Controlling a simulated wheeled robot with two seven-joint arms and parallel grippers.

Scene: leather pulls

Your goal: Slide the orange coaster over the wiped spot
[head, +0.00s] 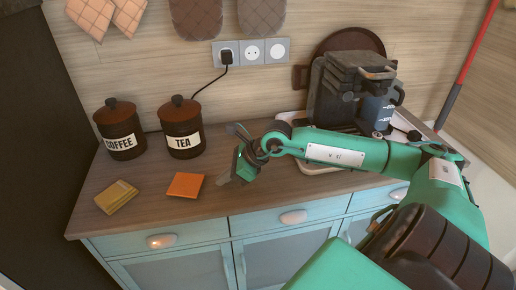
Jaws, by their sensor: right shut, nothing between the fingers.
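The orange coaster (186,185) is a flat square lying on the wooden counter (150,205), in front of the tea canister. My right gripper (226,180) is to the right of the coaster, low over the counter, with a gap between them. It is shut and empty. I cannot make out a wiped spot on the counter; no mark stands out. My left gripper is not in view.
Coffee (119,131) and tea (182,128) canisters stand behind. A black coffee machine (337,95) is at the back right. A cord runs from the wall socket behind the canisters.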

